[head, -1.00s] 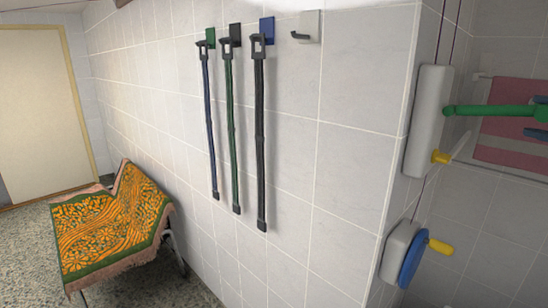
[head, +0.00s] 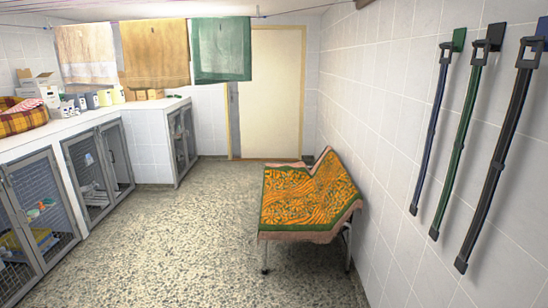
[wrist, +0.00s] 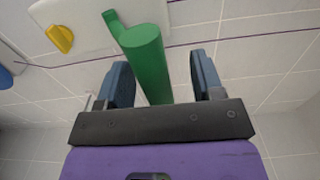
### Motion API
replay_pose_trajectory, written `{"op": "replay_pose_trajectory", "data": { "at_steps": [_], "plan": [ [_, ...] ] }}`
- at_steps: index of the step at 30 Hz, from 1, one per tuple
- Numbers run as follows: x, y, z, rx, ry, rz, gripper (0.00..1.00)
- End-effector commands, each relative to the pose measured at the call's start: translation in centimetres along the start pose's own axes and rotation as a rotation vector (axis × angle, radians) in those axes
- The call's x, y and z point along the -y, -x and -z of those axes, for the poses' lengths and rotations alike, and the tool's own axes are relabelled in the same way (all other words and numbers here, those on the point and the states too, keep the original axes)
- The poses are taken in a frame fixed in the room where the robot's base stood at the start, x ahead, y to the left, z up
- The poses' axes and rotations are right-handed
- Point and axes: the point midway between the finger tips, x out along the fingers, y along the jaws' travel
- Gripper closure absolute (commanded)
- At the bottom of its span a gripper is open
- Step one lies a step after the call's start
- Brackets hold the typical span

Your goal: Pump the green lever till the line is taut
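The green lever (wrist: 147,55) shows in the wrist view, sticking out from a white housing (wrist: 95,22) on the tiled wall. My gripper (wrist: 165,80) has its two blue fingers apart, one on each side of the lever, with a gap visible on both sides. A yellow knob (wrist: 60,39) is on the housing. A thin purple line (wrist: 245,38) runs across the wall behind the lever. In the head view, thin lines cross near the ceiling, with a peach towel (head: 86,55), a tan towel (head: 154,52) and a green towel (head: 221,50) hanging there. The lever and gripper are outside the head view.
A bench with an orange patterned cover (head: 305,200) stands by the right wall. Several leashes, one of them green (head: 458,160), hang on that wall. Mesh-door kennels (head: 95,165) under a white counter line the left. The speckled floor (head: 180,245) between is clear.

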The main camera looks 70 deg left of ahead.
Motion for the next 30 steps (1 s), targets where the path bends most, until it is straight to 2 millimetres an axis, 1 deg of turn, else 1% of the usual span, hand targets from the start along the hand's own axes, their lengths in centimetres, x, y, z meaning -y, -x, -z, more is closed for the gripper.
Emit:
{"op": "replay_pose_trajectory", "data": {
  "at_steps": [1,21,25,30],
  "plan": [
    [0.3,0.3,0.0,-0.001,0.005,0.005,0.49],
    [0.1,7.3,0.0,-0.003,0.002,0.001,0.49],
    [0.1,8.4,0.0,-0.002,0.002,0.002,0.49],
    [0.1,8.9,0.0,0.000,0.002,0.002,0.49]
  ]
}}
